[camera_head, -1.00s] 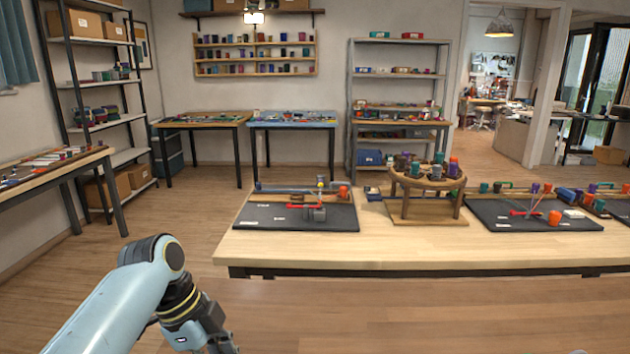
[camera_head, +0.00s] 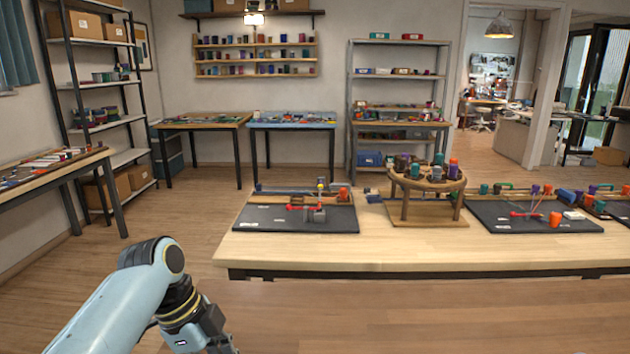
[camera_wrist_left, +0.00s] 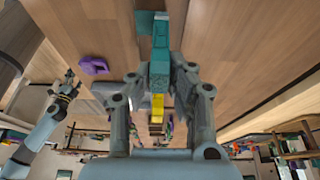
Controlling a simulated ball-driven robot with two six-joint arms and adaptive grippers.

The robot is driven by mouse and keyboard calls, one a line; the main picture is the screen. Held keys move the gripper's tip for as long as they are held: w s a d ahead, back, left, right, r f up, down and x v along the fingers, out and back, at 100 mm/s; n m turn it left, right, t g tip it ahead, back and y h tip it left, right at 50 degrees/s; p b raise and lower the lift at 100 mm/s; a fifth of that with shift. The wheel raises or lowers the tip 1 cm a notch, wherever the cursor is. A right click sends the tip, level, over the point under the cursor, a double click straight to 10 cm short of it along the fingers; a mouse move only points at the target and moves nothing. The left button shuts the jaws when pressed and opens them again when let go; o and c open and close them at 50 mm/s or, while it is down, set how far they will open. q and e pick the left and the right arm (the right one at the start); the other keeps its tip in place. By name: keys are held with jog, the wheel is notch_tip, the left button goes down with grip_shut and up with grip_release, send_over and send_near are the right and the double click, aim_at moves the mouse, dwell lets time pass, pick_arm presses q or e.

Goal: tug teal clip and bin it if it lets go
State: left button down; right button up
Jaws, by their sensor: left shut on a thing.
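In the left wrist view a teal clip (camera_wrist_left: 160,38) reaches up from between the fingers of my left gripper (camera_wrist_left: 162,72). The fingers are shut on its near end. A yellow piece (camera_wrist_left: 157,104) shows just below it. A flat teal piece (camera_wrist_left: 144,20) lies beside or behind the clip; I cannot tell whether they touch. In the head view only part of my left arm shows at the bottom left, and the clip is out of frame. My right gripper (camera_wrist_left: 69,88) is small at the left of the wrist view, and its jaws are unclear.
A purple clip (camera_wrist_left: 93,66) lies on the wood surface left of my left gripper.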

dwell(0.4)
pick_arm(q)
jog(key=c, duration=0.9)
grip_release()
jog(key=shift+o, duration=0.2)
jog(key=shift+r+p, duration=0.1)
jog(key=shift+p, duration=0.2)
jog(key=p+v, duration=0.5)
jog(key=shift+a+r+p, duration=0.2)
jog(key=shift+r+p, duration=0.15)
jog(key=shift+p, duration=0.05)
